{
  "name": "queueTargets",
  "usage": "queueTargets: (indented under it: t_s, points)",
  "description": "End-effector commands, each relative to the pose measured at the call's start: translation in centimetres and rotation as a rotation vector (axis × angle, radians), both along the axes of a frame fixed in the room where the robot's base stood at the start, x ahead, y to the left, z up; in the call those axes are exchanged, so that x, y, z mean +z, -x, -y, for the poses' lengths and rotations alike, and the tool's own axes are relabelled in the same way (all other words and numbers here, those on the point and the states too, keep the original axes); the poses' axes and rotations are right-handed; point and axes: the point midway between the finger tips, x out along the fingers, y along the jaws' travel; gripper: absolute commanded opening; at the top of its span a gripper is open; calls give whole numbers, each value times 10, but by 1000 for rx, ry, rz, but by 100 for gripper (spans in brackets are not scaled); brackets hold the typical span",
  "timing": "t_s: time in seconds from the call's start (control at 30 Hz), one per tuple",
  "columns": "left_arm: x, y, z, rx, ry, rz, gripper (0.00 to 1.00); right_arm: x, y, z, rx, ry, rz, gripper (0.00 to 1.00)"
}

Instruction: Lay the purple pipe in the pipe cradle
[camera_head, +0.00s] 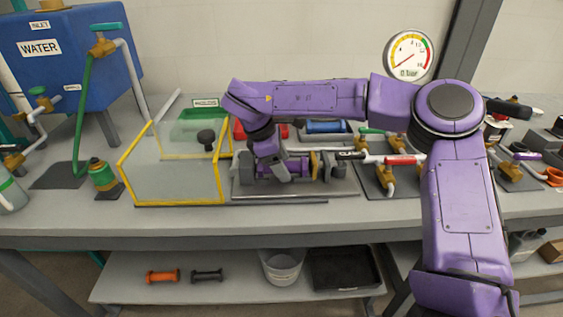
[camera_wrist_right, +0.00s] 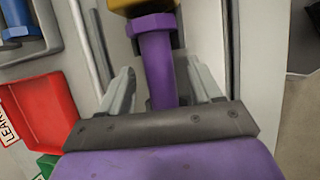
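The purple pipe (camera_wrist_right: 160,70) runs up the middle of the right wrist view, with a purple hex collar near a brass fitting (camera_wrist_right: 152,8). In the head view the pipe (camera_head: 300,166) lies level among the grey fittings on the pump plate (camera_head: 345,187), partly hidden by my right gripper. My right gripper (camera_head: 282,172) comes down over it from above. In the right wrist view its two fingers (camera_wrist_right: 163,92) stand either side of the pipe with gaps, open. A grey holder (camera_head: 348,137) with a blue pipe (camera_head: 327,127) is behind; I cannot tell if it is the cradle. My left gripper is out of view.
A yellow-framed clear guard (camera_head: 170,178) with a black knob stands left of the pump plate. A red bin (camera_head: 270,131) and a green bin (camera_head: 200,116) sit behind. Valves with red and green handles (camera_head: 402,160) stand close on the right. The front bench strip is clear.

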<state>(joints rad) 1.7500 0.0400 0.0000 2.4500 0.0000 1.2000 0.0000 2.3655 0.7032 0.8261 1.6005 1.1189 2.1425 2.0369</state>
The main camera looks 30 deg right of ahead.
Motion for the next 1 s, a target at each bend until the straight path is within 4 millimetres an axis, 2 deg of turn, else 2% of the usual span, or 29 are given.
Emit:
queueTargets:
  t_s: [0.17, 0.5, 0.6, 0.73, 1.0]
  points:
    - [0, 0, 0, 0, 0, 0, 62, 5, -1, -3, 0, 1, 0, 64]
    - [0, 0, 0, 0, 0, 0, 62, 75, -7, -33, 0, 2, 4, 64]
    - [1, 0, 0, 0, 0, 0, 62, 88, -8, -39, 0, 2, 1, 64]
    - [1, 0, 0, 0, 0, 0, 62, 96, -8, -42, 0, 0, 0, 64]
    - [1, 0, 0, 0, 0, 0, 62, 96, -8, -43, 1, 0, 0, 64]
